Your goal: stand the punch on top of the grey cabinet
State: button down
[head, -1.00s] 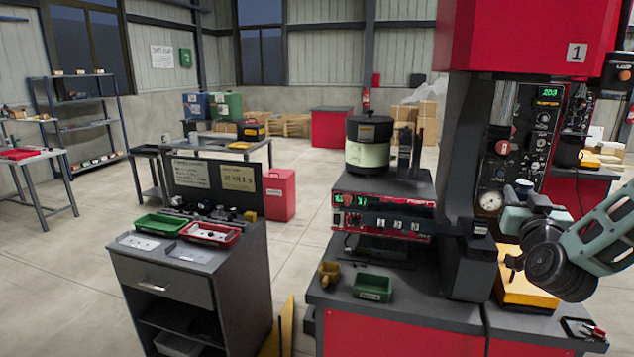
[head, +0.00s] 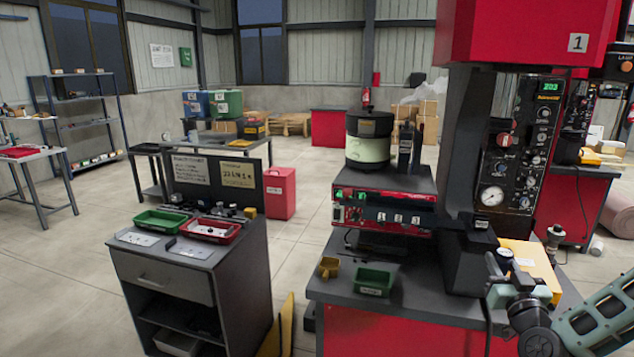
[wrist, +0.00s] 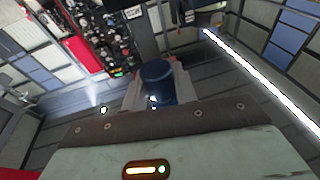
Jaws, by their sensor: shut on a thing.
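My gripper (wrist: 158,90) is shut on a dark blue cylinder, which I take to be the punch (wrist: 157,76), seen nearly end-on between the pale fingers in the wrist view. In the head view my gripper (head: 497,270) is low at the right, beside the press bench; its fingers and the punch are too small and crowded to tell apart there. The grey cabinet (head: 160,277) stands at the lower left, well apart from my gripper. It has one drawer and open shelves below.
On the cabinet top are a green tray (head: 162,221), a red tray (head: 208,229), and small parts along the back before a sign panel (head: 215,177). Floor shows left of the cabinet.

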jog(key=s+a+f+y+b, duration=0.1)
jog(key=s+a+f, duration=0.3)
jog(key=s+f, duration=0.3)
jog(key=s+a+f+n+y+b, duration=0.1)
jog(key=s+a+f, duration=0.3)
jog(key=f, duration=0.9)
jog(key=s, duration=0.3)
jog(key=shift+a+f, duration=0.2)
jog(key=shift+f, duration=0.05)
